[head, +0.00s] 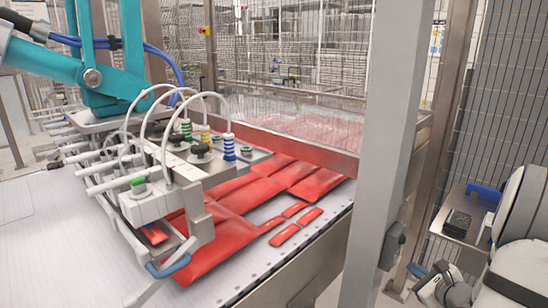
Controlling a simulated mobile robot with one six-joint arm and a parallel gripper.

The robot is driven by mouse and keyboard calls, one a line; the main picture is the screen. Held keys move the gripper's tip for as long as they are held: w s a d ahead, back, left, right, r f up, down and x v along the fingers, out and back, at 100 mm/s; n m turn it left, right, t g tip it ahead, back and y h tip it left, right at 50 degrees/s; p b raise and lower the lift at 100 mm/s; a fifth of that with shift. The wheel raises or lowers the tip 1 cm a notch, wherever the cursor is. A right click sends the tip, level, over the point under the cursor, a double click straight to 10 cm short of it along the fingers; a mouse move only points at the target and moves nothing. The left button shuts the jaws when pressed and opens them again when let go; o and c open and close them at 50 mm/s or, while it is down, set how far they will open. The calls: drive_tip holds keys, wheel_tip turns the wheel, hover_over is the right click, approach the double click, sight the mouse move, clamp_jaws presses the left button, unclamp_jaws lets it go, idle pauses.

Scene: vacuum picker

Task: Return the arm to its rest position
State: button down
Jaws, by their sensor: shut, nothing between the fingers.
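My arm (520,268) shows at the lower right as pale grey-white links, folded close at the picture's edge. My gripper (426,283) is at the low end of it, near the bottom edge. It is shut and holds nothing. It is apart from the conveyor and the red packs, with a grey post between them. Part of the arm is cut off by the right and bottom edges.
A vacuum picker (165,165) with a teal arm stands over the conveyor (60,250), which bears several red packs (315,183). A thick grey post (385,130) stands left of my arm. A small shelf (453,224) and mesh fence (505,70) are behind it.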

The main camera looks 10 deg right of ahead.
drive_tip(key=s+a+r+n+g+y+p, duration=0.1)
drive_tip(key=s+a+r+n+g+y, duration=0.15)
drive_tip(key=a+n, duration=0.4)
drive_tip(key=s+a+r+n+g+y+p, duration=0.1)
drive_tip(key=a+r+n+g+y, duration=0.2)
drive_tip(key=a, duration=0.7)
drive_tip(key=s+a+r+n+g+y+p, duration=0.1)
drive_tip(key=a+r+n+g, duration=0.3)
drive_tip(key=a, duration=0.5)
drive_tip(key=s+a+r+n+g+h+p, duration=0.1)
drive_tip(key=s+a+r+n+h+p, duration=0.1)
drive_tip(key=s+n, duration=0.5)
drive_tip(key=s+a+r+n+g+h+p, duration=0.1)
drive_tip(key=s+r+n+h+p, duration=0.1)
drive_tip(key=s+r+n+h, duration=0.3)
drive_tip(key=shift+s+a+r+n+h, duration=0.15)
drive_tip(key=shift+s+a+n+h, duration=0.2)
drive_tip(key=shift+s+n, duration=0.9)
drive_tip(key=shift+w+n, duration=0.4)
